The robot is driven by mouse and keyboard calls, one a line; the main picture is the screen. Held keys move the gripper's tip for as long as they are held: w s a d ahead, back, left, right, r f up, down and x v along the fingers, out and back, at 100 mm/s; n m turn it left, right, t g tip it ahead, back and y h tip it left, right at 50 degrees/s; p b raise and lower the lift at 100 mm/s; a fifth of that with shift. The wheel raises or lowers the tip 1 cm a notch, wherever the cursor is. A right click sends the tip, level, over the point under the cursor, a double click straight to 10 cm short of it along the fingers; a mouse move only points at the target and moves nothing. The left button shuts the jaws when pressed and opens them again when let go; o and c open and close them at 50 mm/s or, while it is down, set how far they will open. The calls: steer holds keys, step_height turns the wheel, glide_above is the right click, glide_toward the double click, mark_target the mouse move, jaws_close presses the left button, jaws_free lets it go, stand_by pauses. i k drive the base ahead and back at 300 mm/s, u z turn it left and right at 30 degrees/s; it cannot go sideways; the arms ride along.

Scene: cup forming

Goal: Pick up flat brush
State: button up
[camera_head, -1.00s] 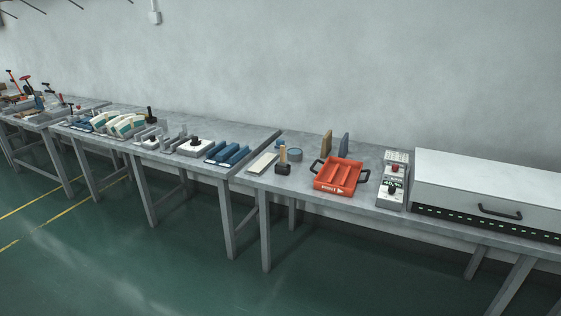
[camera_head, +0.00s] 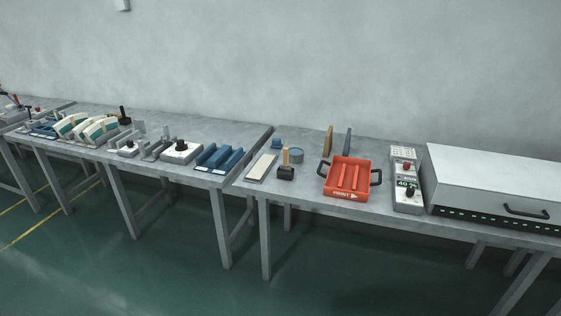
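What looks like the flat brush (camera_head: 286,172), with an upright tan handle and a dark wide head, stands on the grey table right of the middle. It is between a pale flat slab and an orange-red tray. Its bristles are too small to make out. My gripper is not in view.
The orange-red tray (camera_head: 347,195) marked PRINT has dark side handles. The pale slab (camera_head: 261,168), a blue-grey round tin (camera_head: 295,155) and two upright boards (camera_head: 328,140) are nearby. A control box (camera_head: 407,180) and a white machine (camera_head: 490,175) stand right. Green floor in front is clear.

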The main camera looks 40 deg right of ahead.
mark_target(285, 167)
steer(key=u, duration=0.05)
steer(key=i, duration=1.05)
steer(key=u, duration=0.4)
